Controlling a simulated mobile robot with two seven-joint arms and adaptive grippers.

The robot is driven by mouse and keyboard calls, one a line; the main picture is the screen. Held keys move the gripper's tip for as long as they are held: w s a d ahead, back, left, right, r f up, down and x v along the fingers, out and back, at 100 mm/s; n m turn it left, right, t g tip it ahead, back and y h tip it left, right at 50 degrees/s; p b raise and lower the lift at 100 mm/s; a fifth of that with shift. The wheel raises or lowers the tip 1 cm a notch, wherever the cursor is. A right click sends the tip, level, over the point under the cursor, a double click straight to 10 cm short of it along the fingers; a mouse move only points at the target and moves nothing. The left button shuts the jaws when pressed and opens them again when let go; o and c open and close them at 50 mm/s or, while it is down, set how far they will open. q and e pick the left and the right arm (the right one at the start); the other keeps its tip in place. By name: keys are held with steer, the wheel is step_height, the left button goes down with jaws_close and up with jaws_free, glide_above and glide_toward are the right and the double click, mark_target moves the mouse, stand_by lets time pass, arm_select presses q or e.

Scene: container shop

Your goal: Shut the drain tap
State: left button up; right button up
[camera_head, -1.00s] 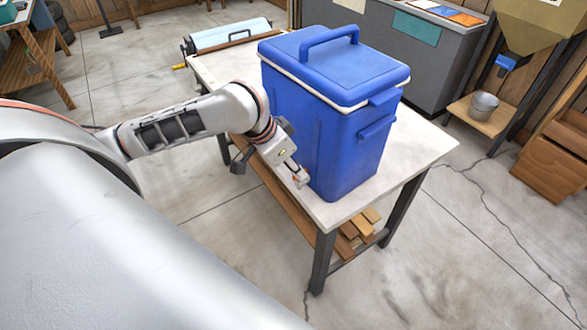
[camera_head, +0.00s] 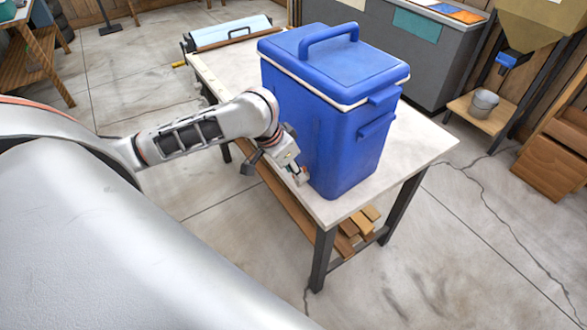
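A blue cooler box (camera_head: 340,130) with a pale rim and a blue handled lid stands upright on the table, lid down. My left gripper (camera_head: 298,174) is low at the cooler's left side, close to its wall near the bottom. A small pale and reddish part shows at the fingertips; I cannot tell whether it is the drain tap or a fingertip. The drain tap is not clearly visible, and whether the gripper touches it cannot be made out. The finger opening is too small to judge. My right gripper is out of view.
The white-topped table (camera_head: 415,145) has free room right of the cooler. Wooden planks (camera_head: 362,225) lie on its lower shelf. A roller device (camera_head: 228,32) sits at its far end. A metal bucket (camera_head: 484,104) stands on a wooden shelf at the right.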

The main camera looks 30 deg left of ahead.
arm_select(q)
steer(key=shift+c, duration=0.3)
jaws_close()
steer(key=m+g+h, duration=0.1)
steer(key=m, duration=0.3)
steer(key=w+a+m+g+h, duration=0.1)
steer(key=m, duration=0.3)
steer(key=m+g+h, duration=0.1)
steer(key=m, duration=0.2)
steer(key=shift+w+a+r+m, duration=0.1)
steer(key=shift+w+a+m, duration=0.05)
steer(key=shift+w+m, duration=0.25)
stand_by(0.5)
